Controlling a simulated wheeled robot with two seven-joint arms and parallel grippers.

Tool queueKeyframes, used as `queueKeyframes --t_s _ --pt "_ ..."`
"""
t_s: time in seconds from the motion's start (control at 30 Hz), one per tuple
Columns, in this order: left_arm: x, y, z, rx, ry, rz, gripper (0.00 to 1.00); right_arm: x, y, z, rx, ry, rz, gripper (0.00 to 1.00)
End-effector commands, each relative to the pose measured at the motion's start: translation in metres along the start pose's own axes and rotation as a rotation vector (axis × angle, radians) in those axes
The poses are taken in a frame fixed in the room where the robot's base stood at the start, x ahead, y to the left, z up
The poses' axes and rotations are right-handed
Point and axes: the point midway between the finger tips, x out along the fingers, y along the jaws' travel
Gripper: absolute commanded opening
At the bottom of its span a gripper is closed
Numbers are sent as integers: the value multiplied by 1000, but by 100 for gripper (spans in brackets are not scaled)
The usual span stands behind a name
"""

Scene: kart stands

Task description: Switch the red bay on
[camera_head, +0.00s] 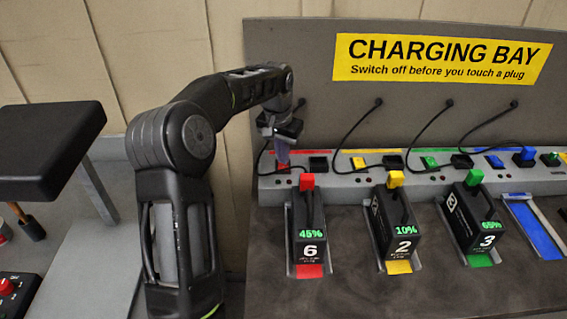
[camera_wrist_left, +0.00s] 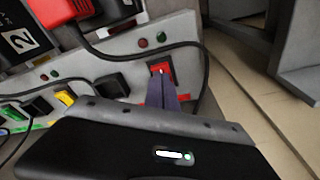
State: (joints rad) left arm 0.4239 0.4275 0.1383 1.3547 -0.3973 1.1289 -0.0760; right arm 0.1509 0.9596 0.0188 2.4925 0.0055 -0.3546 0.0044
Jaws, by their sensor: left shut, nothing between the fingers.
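The red bay (camera_head: 291,261) holds a black battery marked 6 (camera_head: 305,233), its display reading 45%, with a red plug (camera_head: 307,181) on its top. The red switch (camera_wrist_left: 161,68) sits on the sloped rail behind the bay, beside a black socket (camera_wrist_left: 112,86). My left gripper (camera_head: 283,161) is shut and empty, pointing down at the red switch. In the left wrist view its fingertips (camera_wrist_left: 161,78) are right at the switch's lower edge; I cannot tell whether they touch. They partly hide the switch. My right gripper is not in view.
A yellow switch (camera_head: 359,162) and green switch (camera_head: 429,161) lie along the rail to the right, with batteries 2 (camera_head: 403,228) and 3 (camera_head: 479,220) in front. A blue bay (camera_head: 536,228) is empty. Black cables arc above the rail. A black stool-like seat (camera_head: 48,150) is at left.

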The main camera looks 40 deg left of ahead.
Motion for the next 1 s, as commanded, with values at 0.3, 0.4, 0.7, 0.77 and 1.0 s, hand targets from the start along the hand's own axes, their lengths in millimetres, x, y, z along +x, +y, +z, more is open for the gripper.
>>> queueKeyframes --t_s 0.3,0.4,0.7,0.77,1.0 --pt "5 0 1 0 0 0 0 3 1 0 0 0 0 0" --pt "6 0 1 0 0 0 0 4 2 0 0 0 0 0" --pt "11 0 2 0 -1 0 0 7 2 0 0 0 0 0" --pt "12 0 2 0 -1 0 0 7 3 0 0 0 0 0" --pt "15 0 2 0 -1 0 0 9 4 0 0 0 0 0"
